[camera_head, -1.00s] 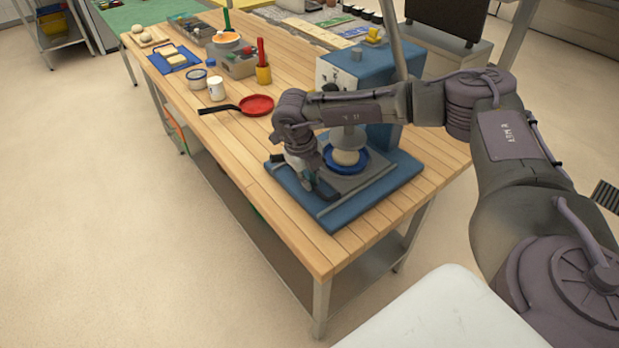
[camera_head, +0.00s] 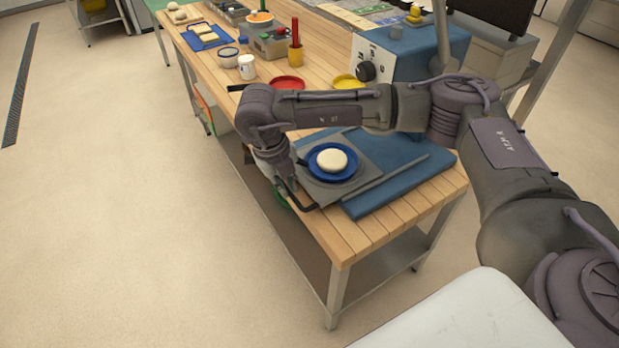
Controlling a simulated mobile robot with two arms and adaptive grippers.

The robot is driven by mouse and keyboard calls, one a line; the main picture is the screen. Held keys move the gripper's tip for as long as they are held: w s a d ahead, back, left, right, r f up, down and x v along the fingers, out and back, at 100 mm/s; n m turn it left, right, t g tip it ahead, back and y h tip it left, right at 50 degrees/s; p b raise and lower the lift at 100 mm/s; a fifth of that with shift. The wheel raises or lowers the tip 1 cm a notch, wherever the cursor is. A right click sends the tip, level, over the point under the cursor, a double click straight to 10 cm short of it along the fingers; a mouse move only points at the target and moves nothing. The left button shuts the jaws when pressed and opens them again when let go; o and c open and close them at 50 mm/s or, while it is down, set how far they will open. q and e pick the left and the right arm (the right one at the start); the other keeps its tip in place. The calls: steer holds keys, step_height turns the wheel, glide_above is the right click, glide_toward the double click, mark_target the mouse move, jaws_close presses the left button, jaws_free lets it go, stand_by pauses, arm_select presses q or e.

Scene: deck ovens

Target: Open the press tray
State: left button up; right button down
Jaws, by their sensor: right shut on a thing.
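The blue press (camera_head: 425,48) stands on the wooden table, with its blue base (camera_head: 400,192) at the front. Its grey press tray (camera_head: 370,158) is slid out to the left, past the base and over the table edge. On the tray lies a blue round plate (camera_head: 344,177) with a pale dough disc (camera_head: 331,160). My right gripper (camera_head: 287,186) points down at the tray's left edge and is shut on the dark tray handle (camera_head: 304,204); my arm hides part of the press. My left gripper is out of view.
A red pan (camera_head: 288,83) and a yellow one (camera_head: 347,81) lie behind my arm. A white cup (camera_head: 246,67), a bowl (camera_head: 228,57) and a yellow holder (camera_head: 295,56) stand farther back. The floor left of the table is clear.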

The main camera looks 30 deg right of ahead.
steer(key=shift+s+a+b, duration=0.15)
steer(key=shift+a+b, duration=0.3)
steer(key=shift+a, duration=1.5)
steer(key=c, duration=1.2)
jaws_free()
step_height(320, 180, up, 12)
steer(key=a, duration=0.2)
steer(key=shift+s+a+f, duration=0.1)
steer(key=shift+f, duration=0.05)
